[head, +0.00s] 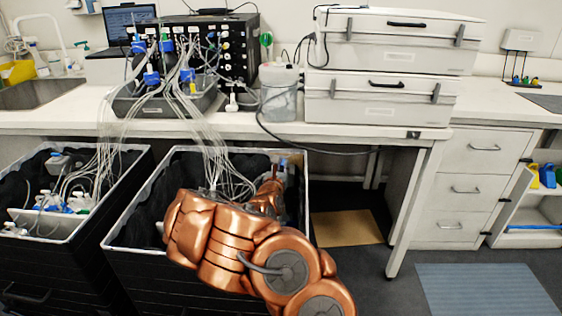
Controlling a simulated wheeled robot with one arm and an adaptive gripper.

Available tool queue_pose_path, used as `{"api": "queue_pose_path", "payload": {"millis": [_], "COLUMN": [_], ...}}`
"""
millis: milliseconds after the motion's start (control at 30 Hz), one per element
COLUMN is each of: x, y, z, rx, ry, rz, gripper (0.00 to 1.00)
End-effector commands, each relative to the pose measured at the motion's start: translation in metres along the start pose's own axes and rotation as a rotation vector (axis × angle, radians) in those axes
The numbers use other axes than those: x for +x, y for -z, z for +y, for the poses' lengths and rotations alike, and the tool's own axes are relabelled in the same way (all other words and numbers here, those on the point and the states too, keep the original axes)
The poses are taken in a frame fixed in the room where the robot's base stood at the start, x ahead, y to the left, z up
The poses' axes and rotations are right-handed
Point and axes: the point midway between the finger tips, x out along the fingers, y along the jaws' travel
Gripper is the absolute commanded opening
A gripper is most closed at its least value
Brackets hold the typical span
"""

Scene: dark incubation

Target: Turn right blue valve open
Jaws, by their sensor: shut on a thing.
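My copper arm reaches into the right black bin (118,238). My gripper (275,176) is at its far end, near the bin's back right corner, small and partly hidden by the arm. A small blue valve (283,162) shows at the gripper's tip, and the gripper is shut on it. How far the valve is turned cannot be told. My forearm hides much of the bin's inside.
The left black bin (145,160) holds tubing and blue fittings. Clear tubes (205,135) hang from the bench tray (190,108) into both bins. The white bench (60,122) overhangs them. Free floor lies to the right by the blue-grey mat (485,290).

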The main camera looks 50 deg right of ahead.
Motion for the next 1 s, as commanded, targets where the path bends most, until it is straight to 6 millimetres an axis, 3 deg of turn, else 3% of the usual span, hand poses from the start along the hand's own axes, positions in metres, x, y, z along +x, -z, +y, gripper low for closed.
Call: {"api": "queue_pose_path", "payload": {"millis": [1000], "x": [0.0010], "y": [-0.0020], "z": [-0.0036], "rx": [0.002], "ry": [-0.159], "rz": [-0.005], "gripper": [0.00]}}
